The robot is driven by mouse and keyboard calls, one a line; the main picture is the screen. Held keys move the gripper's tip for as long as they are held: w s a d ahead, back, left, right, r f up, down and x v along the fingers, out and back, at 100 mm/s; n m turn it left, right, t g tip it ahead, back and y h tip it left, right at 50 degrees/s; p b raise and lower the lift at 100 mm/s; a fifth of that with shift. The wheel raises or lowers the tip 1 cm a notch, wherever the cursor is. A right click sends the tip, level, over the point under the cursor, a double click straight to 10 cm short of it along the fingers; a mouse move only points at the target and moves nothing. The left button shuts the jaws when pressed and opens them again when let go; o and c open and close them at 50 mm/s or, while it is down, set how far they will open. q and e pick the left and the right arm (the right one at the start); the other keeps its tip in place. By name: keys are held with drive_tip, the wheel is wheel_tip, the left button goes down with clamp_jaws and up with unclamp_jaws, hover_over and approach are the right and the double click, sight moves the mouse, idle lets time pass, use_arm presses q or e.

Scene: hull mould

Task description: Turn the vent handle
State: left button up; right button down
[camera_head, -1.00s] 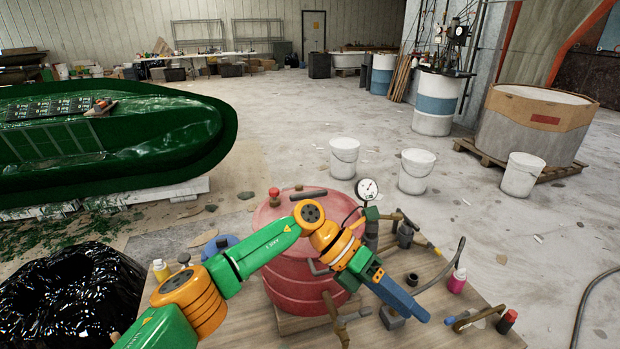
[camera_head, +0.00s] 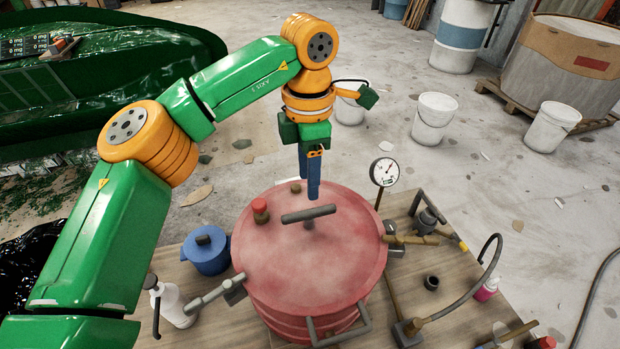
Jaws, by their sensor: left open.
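A red round pressure pot (camera_head: 280,250) stands on a wooden table. A grey T-shaped bar handle (camera_head: 322,212) stands up from the middle of its lid. A grey lever (camera_head: 205,298) sticks out from the pot's left side, and a bent grey handle (camera_head: 340,335) is at its front. No label shows which is the vent handle. My left gripper (camera_head: 312,192) points down just behind the T-shaped handle in the picture, with blue fingers open and seen edge-on. Nothing shows between them, and I cannot tell if they touch the bar. My right gripper is not in view.
A red-capped fitting (camera_head: 260,210) stands on the lid beside the bar. A dial gauge (camera_head: 384,172), hose (camera_head: 480,285) and valves crowd the right side. A blue pot (camera_head: 206,253) and white bottle (camera_head: 172,303) stand left. White buckets (camera_head: 435,118) are on the floor beyond.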

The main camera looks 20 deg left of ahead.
sight(309, 211)
use_arm(q)
drive_tip(key=f, duration=0.1)
drive_tip(key=s+f, duration=0.1)
drive_tip(key=f, duration=0.1)
drive_tip(key=s+f+p, duration=0.1)
drive_tip(key=f, duration=0.1)
drive_tip(key=shift+s+d, duration=0.15)
drive_tip(key=shift+d, duration=0.2)
drive_tip(key=shift+w+a+f, duration=0.15)
drive_tip(key=shift+w+f, duration=0.3)
drive_tip(key=shift+f, duration=0.15)
drive_tip(key=shift+s+r, duration=0.1)
clamp_jaws()
